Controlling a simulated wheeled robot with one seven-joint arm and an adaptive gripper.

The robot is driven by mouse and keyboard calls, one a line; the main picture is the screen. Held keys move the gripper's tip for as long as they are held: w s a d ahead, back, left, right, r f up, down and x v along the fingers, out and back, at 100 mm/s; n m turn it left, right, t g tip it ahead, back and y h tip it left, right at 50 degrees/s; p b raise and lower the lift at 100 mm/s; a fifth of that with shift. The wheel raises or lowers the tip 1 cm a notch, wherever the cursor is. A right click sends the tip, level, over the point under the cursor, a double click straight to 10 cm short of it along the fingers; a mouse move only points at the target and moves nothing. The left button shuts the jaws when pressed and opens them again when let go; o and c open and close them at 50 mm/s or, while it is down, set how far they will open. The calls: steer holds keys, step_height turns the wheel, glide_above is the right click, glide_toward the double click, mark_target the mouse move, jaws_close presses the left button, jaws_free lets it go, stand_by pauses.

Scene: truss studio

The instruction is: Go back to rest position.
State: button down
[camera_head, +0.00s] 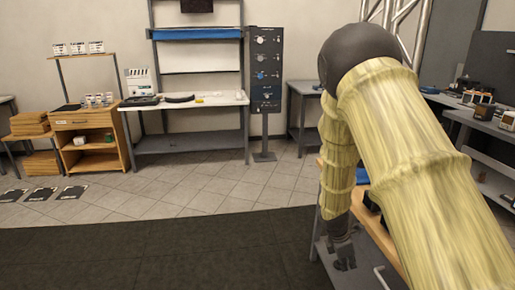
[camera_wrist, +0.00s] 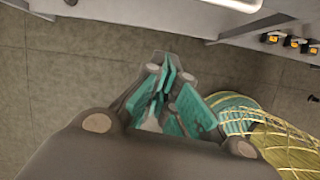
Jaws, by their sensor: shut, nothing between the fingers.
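My arm, in a pale yellow sleeve with a dark joint at the top, fills the right of the head view. It bends down so that my gripper (camera_head: 345,262) hangs low beside a wooden-topped table (camera_head: 385,238). In the wrist view my gripper (camera_wrist: 160,88) shows its teal finger pads close together, with nothing visible between them. The floor lies behind the fingers in that view. A teal and yellow netted thing (camera_wrist: 270,130) shows at the lower right of the wrist view; I cannot tell what it is.
A workbench (camera_head: 190,103) stands at the back wall, with a dark control panel (camera_head: 265,70) to its right and a wooden cabinet (camera_head: 95,122) to its left. Dark mats (camera_head: 40,195) lie at the left. The dark floor (camera_head: 150,250) ahead is clear.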

steer(key=s+a+f+m+y, duration=0.2)
steer(key=s+a+f+m, duration=0.25)
steer(key=s+f, duration=0.55)
steer(key=s+a+f+m, duration=0.2)
steer(key=s+f+m, duration=0.1)
steer(key=s, duration=0.6)
steer(key=s+a+f+m+y, duration=0.1)
steer(key=s+a+f+m, duration=0.2)
steer(key=s+m, duration=0.3)
steer(key=s+a+f+m+y, duration=0.1)
steer(key=s+a+f+m, duration=0.2)
steer(key=s, duration=1)
step_height(320, 180, down, 2)
steer(key=shift+f+m, duration=0.2)
steer(key=shift+m, duration=0.55)
steer(key=shift+s+d, duration=0.1)
steer(key=shift+d, duration=0.05)
